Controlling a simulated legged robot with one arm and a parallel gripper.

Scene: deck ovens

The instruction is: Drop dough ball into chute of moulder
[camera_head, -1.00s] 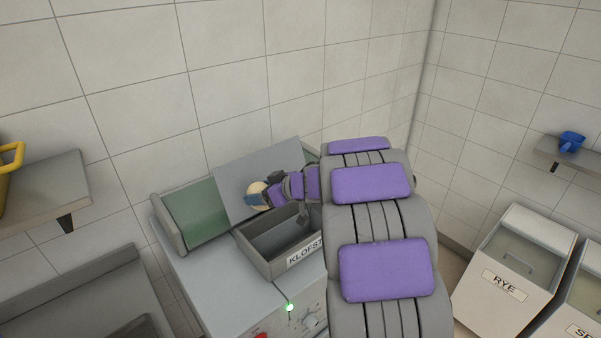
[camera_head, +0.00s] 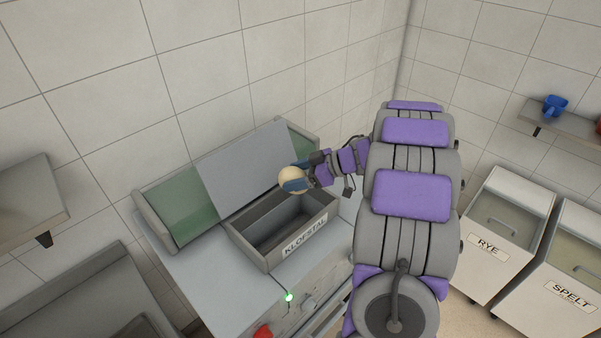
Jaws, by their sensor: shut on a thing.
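The dough ball (camera_head: 291,177) is pale and round. My gripper (camera_head: 296,184) is shut on it, with a blue finger across its near side. In the picture the ball lies over the far right part of the open grey box labelled KLOFSTAL (camera_head: 236,229), against the lower edge of the slanted grey plate; its exact height cannot be told. The moulder (camera_head: 195,272) is a pale grey machine with a green sloped surface (camera_head: 183,213) at its back left. The box's inside looks empty where it shows.
A green lamp (camera_head: 289,296) and a red button (camera_head: 263,331) sit on the moulder's front. Bins marked RYE (camera_head: 487,247) and SPELT (camera_head: 570,294) stand at the right. A wall shelf (camera_head: 30,203) is at the left, and a blue scoop (camera_head: 554,107) lies on a right shelf.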

